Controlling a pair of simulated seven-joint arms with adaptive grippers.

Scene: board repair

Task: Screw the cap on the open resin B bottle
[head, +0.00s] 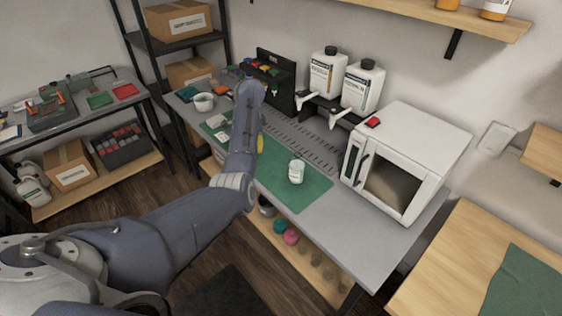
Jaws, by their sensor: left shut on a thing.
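My left arm reaches over the bench, and its gripper (250,90) is at the back left of the bench, near the black rack. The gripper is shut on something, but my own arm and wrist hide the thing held. A small white bottle or jar (297,171) with a greenish label stands upright on the green mat (308,193), apart from the gripper. I cannot read its label or tell whether it is open. Two large white bottles, one on the left (325,75) and one on the right (362,88), have black tops. No loose cap can be made out. My right gripper is out of view.
A white microwave (405,160) stands at the right of the bench. A black rack (277,80) and a white bowl (204,102) are at the back left. A yellow thing (260,143) is partly hidden behind my arm. The mat's right part is mostly clear.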

